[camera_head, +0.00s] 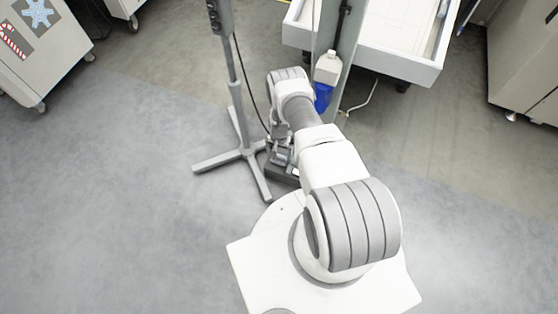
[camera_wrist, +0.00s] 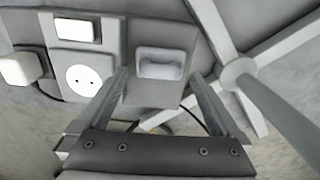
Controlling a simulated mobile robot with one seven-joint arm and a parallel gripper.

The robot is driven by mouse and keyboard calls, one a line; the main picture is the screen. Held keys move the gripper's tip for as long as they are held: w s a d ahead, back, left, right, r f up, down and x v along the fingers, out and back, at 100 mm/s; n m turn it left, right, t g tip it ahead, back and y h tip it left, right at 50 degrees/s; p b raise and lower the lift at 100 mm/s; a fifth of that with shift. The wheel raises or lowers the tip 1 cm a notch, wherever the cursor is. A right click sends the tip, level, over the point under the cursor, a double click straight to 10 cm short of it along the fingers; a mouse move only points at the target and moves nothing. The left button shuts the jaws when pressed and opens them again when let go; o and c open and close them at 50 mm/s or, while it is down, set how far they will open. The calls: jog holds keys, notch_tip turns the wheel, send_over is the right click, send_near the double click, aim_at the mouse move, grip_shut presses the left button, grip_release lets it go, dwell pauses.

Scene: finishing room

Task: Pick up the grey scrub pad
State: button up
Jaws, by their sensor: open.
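In the wrist view, a pale grey rounded block (camera_wrist: 160,63) lies in or on a darker grey surface, between and beyond the fingertips. It may be the grey scrub pad, but its material is not clear. My gripper (camera_wrist: 160,80) is open and empty, with one finger on each side of the block in the picture. A gap to the block seems to remain, though its depth is hard to judge. In the head view my gripper (camera_head: 281,156) points down near the stand's base, and I cannot make out the pad there.
A grey stand (camera_head: 245,150) with crossed legs is close to my gripper; its pole (camera_wrist: 238,73) shows at right in the wrist view. A white round-faced fitting (camera_wrist: 84,74) and a small white block (camera_wrist: 75,30) lie left of the pale block.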

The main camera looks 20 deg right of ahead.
aim_at(282, 156)
jog(key=shift+f, duration=0.65)
jog(key=c, duration=1.3)
jog(key=shift+r, duration=0.15)
jog(key=shift+r+p, duration=0.35)
jog(key=shift+r, duration=0.2)
jog(key=r, duration=0.1)
jog(key=r+p, duration=0.1)
jog(key=d+r+p, duration=0.1)
jog(key=r, duration=0.1)
jog(key=shift+s, duration=0.3)
jog(key=s+d+r+p, duration=0.1)
jog(key=s+d+r, duration=0.1)
jog(key=s+d+r+p, duration=0.1)
jog(key=s+d+p, duration=0.1)
jog(key=d, duration=0.1)
jog(key=s+d+r+p, duration=0.1)
jog(key=s+d+r, duration=0.1)
jog(key=d, duration=0.1)
jog(key=shift+s+r, duration=0.35)
jog(key=shift+s, duration=0.05)
